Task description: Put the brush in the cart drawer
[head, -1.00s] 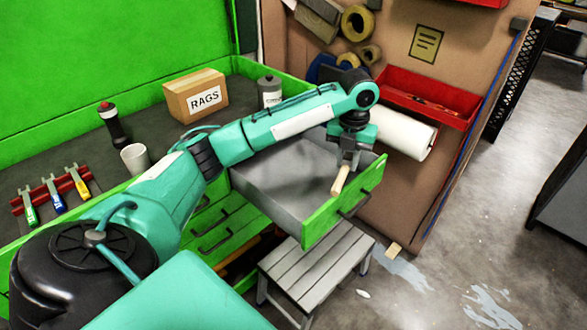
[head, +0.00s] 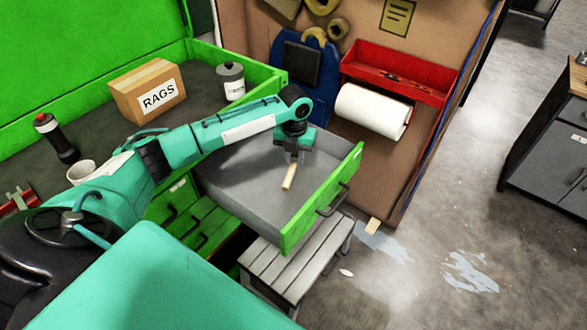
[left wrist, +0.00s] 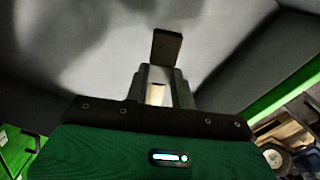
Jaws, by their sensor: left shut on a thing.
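The brush (head: 289,177) shows as a pale wooden handle hanging down from my left gripper (head: 294,158). My left gripper is shut on it, over the inside of the open cart drawer. The drawer (head: 325,197) has a bright green front with a dark handle and a bare grey inside. I cannot tell whether the brush touches the drawer floor. In the left wrist view, a pale piece of the brush (left wrist: 156,95) lies between the fingers, with the grey drawer floor beyond. My right gripper is not in view.
A grey slatted step stool (head: 300,262) stands below the drawer. A RAGS box (head: 148,92), a white canister (head: 231,82) and a cup (head: 82,171) stand on the cart top. A paper roll (head: 373,110) and red tray (head: 400,78) are on the panel behind.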

